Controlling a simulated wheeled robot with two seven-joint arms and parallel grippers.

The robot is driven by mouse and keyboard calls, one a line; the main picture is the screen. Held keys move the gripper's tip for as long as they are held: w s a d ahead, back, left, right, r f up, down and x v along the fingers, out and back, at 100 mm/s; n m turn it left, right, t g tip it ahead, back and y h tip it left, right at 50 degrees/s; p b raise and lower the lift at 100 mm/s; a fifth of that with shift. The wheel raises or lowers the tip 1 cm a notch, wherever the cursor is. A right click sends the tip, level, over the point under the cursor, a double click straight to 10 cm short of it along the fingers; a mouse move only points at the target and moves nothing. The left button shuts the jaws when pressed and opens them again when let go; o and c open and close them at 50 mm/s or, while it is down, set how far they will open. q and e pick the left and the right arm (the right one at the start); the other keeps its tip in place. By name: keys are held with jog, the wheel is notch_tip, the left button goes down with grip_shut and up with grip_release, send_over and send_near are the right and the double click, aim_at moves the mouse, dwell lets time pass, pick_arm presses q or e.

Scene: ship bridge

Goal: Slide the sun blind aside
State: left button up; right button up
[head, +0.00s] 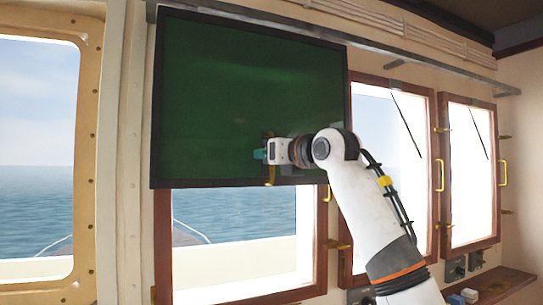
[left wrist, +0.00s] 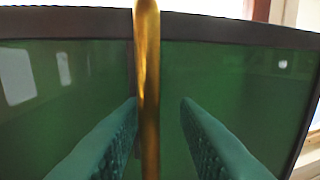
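The sun blind (head: 235,85) is a dark green panel in a black frame, hanging from a grey rail over the upper part of a window. A brass handle (head: 270,174) stands upright near its lower edge. My left gripper (head: 260,154) is at that handle, its teal fingers partly hidden. In the left wrist view, the fingers (left wrist: 160,101) are apart, with the brass handle (left wrist: 149,70) upright between them, closer to the left finger. A gap shows between the handle and the right finger. The green blind (left wrist: 235,85) fills the background. My right gripper is not in view.
The grey rail (head: 430,68) runs on to the right above two uncovered windows with wooden frames and yellow handles. A larger cream-framed window (head: 88,130) is at the left. A wooden ledge (head: 500,285) with small items is at the lower right.

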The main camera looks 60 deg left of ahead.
pick_arm(q)
jog(key=w+d+b, duration=0.1)
jog(key=d+b, duration=0.1)
jog(key=d, duration=1)
jog(key=shift+w, duration=0.15)
dwell(0.4)
